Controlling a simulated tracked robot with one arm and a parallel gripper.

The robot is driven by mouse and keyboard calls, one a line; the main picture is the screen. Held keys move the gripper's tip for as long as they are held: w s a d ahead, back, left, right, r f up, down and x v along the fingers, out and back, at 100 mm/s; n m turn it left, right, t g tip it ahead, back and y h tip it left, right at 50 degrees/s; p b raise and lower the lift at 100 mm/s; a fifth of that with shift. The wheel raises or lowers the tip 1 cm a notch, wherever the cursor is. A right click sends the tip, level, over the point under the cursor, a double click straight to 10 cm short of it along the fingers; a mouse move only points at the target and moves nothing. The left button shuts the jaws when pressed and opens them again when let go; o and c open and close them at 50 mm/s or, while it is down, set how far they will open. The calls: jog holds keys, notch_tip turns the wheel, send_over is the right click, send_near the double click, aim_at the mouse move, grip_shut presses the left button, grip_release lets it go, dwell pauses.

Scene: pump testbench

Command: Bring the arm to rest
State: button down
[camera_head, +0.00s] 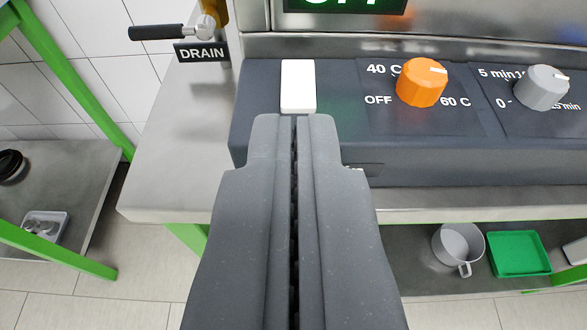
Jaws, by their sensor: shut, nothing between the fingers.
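My gripper (294,120) is shut and empty, and it fills the lower middle of the view. Its two dark grey fingers lie side by side and point away from me towards the control panel (310,158). In the picture the fingertips end just below a white block-shaped switch (298,85) on the panel. I cannot tell whether they touch it. The fingers hide part of the panel's front and whatever is under it.
Right of the switch are an orange knob (421,83) and a grey knob (541,88). A black-handled drain valve (170,31) is at upper left, above a DRAIN label (202,52). A lower shelf holds a grey mug (458,249) and a green tray (519,254). Green frame legs stand left.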

jog(key=shift+r, duration=0.1)
dwell(0.3)
jog(key=s+d+r, duration=0.1)
jog(key=s+r, duration=0.5)
jog(key=r, duration=0.6)
jog(key=s+d+r, duration=0.1)
jog(key=s+r, duration=0.5)
jog(key=r, duration=0.6)
jog(key=s+d+r+t, duration=0.1)
jog(key=s+r, duration=0.5)
jog(key=r, duration=0.6)
jog(key=shift+s+d+r+m+h, duration=0.2)
jog(key=shift+s+r+m+h, duration=0.1)
jog(key=shift+r+h, duration=0.1)
